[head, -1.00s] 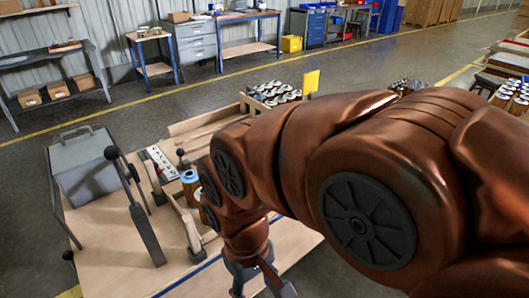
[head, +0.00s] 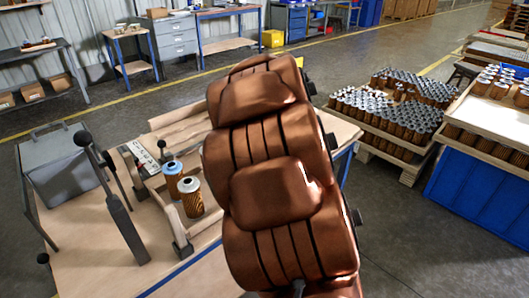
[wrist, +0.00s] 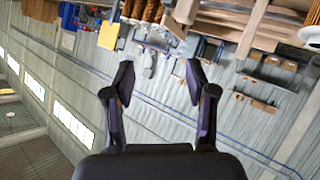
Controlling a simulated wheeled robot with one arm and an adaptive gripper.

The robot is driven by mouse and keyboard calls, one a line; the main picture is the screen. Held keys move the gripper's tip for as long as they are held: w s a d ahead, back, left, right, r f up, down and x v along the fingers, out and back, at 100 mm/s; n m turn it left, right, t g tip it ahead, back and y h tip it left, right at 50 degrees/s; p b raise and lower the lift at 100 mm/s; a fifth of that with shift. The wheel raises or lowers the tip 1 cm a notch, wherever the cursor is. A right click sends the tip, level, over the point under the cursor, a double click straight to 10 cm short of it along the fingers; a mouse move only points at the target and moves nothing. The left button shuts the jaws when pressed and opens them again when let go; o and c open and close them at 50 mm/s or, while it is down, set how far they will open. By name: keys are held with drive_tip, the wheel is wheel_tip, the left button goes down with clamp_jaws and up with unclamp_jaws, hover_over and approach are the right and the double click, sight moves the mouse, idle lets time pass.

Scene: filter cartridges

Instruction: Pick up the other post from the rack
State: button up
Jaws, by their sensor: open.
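My gripper (wrist: 158,82) is open and empty in the wrist view, facing the far wall, which appears tilted and upside down. In the head view the gripper is hidden behind my arm. I cannot tell for certain which thing is the post or the rack. On the workbench (head: 95,262), a blue-topped cartridge (head: 172,180) and a pale-topped cartridge (head: 190,198) stand upright by a wooden frame (head: 182,240). A wooden trough (head: 180,122) lies behind them, partly hidden by my arm.
A grey box (head: 62,170) and a black-knobbed lever (head: 122,215) stand at the bench's left. Pallets of cartridges (head: 385,115) and a blue crate (head: 470,190) stand on the right. Open floor (head: 400,240) lies right of the bench.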

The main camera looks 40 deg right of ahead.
drive_tip(key=d+f+n+t+y+b, duration=0.3)
drive_tip(key=f+t+y, duration=0.4)
drive_tip(key=f, duration=0.3)
drive_tip(key=w+f, duration=0.2)
drive_tip(key=w, duration=0.5)
drive_tip(key=shift+w+d+f+y+p, duration=0.3)
drive_tip(key=shift+w+f+y, duration=0.05)
drive_tip(key=shift+f+y, duration=0.05)
drive_tip(key=shift+c, duration=0.3)
clamp_jaws()
